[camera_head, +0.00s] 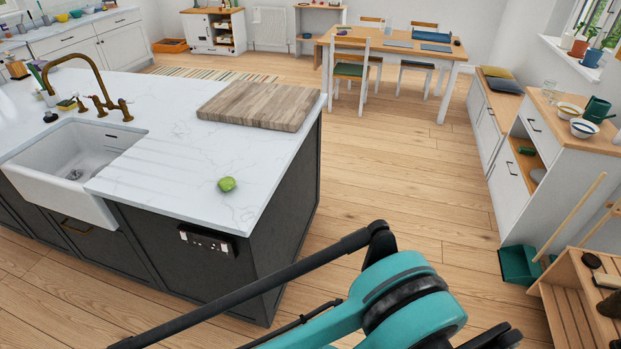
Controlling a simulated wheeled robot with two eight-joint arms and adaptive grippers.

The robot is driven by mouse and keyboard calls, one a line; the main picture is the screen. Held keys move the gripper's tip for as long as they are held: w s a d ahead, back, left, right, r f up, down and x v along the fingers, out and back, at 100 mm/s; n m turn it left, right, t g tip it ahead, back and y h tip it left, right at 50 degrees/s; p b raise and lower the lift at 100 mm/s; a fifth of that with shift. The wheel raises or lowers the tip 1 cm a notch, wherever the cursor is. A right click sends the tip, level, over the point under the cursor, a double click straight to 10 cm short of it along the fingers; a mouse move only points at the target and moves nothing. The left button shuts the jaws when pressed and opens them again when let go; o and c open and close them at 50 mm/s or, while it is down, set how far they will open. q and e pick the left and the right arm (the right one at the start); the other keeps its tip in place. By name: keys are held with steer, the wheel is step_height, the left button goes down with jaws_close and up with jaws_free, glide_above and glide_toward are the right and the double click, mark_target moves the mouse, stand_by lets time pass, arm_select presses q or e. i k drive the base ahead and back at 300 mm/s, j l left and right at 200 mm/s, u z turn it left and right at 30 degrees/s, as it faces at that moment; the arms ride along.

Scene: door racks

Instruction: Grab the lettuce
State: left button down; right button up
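A small round green lettuce (227,184) sits on the white marble worktop (180,190) of the kitchen island, near its front edge and to the right of the sink. Nothing touches it. A teal and black link of one of my arms crosses the bottom middle of the head view, in front of the island and well apart from the lettuce. I cannot make out the fingers of either gripper in this view.
A thick wooden cutting board (258,105) lies behind the lettuce. The white sink (75,165) and brass tap (85,92) are to the left. Wooden floor (400,180) is clear right of the island. A low cabinet (560,150) and a wooden rack (575,300) stand at the right.

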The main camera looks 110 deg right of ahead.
mark_target(226, 184)
steer(key=z, duration=3.1)
